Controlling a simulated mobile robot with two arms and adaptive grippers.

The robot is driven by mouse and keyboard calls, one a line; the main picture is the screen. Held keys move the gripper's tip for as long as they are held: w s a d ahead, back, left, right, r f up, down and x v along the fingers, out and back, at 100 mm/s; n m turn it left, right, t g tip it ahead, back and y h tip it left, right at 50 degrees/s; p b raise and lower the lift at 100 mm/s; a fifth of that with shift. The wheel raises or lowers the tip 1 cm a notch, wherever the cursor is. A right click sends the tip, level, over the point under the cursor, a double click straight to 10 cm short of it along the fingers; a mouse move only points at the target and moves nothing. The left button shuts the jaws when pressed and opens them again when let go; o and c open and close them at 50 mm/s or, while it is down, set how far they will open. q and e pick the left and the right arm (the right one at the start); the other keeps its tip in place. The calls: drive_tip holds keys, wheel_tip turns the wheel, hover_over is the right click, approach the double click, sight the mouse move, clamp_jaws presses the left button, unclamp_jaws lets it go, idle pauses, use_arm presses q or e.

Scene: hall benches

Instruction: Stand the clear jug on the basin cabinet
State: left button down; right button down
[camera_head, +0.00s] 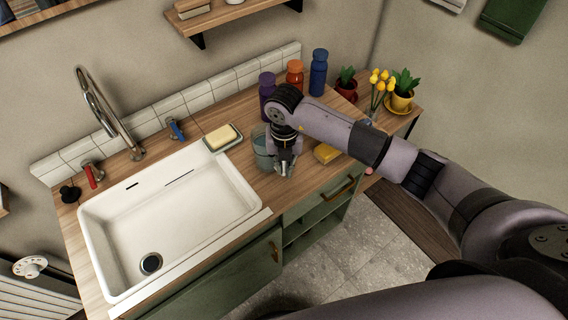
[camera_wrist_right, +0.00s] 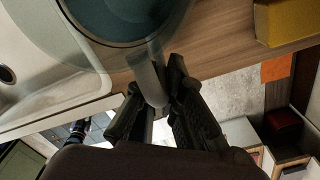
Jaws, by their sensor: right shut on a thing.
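The clear jug (camera_head: 262,150) is a see-through, bluish vessel over the wooden top of the basin cabinet (camera_head: 225,258), just right of the white basin. My right gripper (camera_head: 283,168) is at the jug's near right side and partly hides it. In the right wrist view the jug (camera_wrist_right: 125,20) shows its round rim and dark bluish inside. There my right gripper (camera_wrist_right: 155,95) is shut on the jug's handle (camera_wrist_right: 150,72). I cannot tell whether the jug's base touches the wood. My left gripper is not in view.
The white basin (camera_head: 195,205) fills the left of the top. A soap dish (camera_head: 223,138), a yellow block (camera_head: 326,153), and purple (camera_head: 267,95), orange (camera_head: 295,76) and blue (camera_head: 318,72) bottles stand around the jug. Flower pots are farther right.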

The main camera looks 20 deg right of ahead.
drive_tip(key=c, duration=1.7)
unclamp_jaws()
wheel_tip(320, 180, up, 11)
drive_tip(key=b, duration=0.3)
drive_tip(key=shift+f, duration=0.2)
drive_tip(key=shift+r+b, duration=0.35)
drive_tip(key=shift+r, duration=0.4)
